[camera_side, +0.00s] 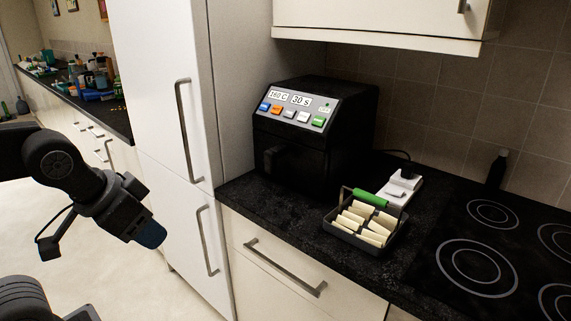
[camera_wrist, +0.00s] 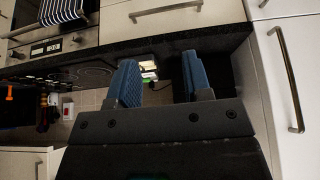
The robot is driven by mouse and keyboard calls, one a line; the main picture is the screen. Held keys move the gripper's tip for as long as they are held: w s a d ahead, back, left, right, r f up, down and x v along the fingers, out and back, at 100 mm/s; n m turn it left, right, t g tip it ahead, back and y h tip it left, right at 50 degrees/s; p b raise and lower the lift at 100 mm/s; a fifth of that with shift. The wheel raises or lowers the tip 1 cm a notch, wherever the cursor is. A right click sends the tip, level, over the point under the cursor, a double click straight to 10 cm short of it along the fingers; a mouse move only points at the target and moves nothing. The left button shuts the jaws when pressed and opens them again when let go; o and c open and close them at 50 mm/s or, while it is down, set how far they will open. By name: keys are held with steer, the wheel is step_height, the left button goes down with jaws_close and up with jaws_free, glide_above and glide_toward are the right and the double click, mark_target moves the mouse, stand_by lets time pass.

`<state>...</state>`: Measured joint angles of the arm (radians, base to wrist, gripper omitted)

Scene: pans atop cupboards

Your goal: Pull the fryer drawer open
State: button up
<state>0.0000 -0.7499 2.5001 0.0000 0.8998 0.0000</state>
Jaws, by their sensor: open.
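The black fryer (camera_side: 315,135) stands on the dark counter against the tall white cabinet. My gripper (camera_side: 150,236) hangs in the air left of the white cabinet, well apart from the fryer. In the wrist view my gripper (camera_wrist: 158,82) shows two blue fingertips spread apart with nothing held between them. The fryer is mostly hidden or too dark to tell in the wrist view.
A dark basket (camera_side: 374,248) with a green handle holds several pale pieces on the counter, right of the fryer. A white power strip (camera_side: 403,188) lies behind it. A black cooktop (camera_side: 480,265) is at right. The tall white cabinet (camera_side: 165,90) has protruding handles. A wall cupboard (camera_side: 380,22) hangs above.

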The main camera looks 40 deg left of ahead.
steer(key=shift+o, duration=0.8)
steer(key=shift+w+a, duration=0.1)
steer(key=shift+w, duration=0.2)
steer(key=shift+o, duration=0.6)
steer(key=w+a+t+y, duration=0.1)
steer(key=w+a+t, duration=0.2)
steer(key=w, duration=0.6)
steer(key=w+a+f+t, duration=0.1)
steer(key=w+a, duration=0.3)
steer(key=w, duration=0.6)
steer(key=shift+f+n+t+y, duration=0.2)
steer(key=shift+n+t+y, duration=0.2)
steer(key=shift+t, duration=0.5)
steer(key=t+h, duration=0.2)
steer(key=t, duration=0.5)
glide_toward(274, 155)
steer(key=shift+m, duration=0.4)
steer(key=w, duration=0.4)
steer(key=w+a, duration=0.1)
steer(key=w, duration=0.3)
steer(key=w+f, duration=0.1)
steer(key=w, duration=0.3)
steer(key=shift+a, duration=0.3)
steer(key=shift+c, duration=0.4)
jaws_close()
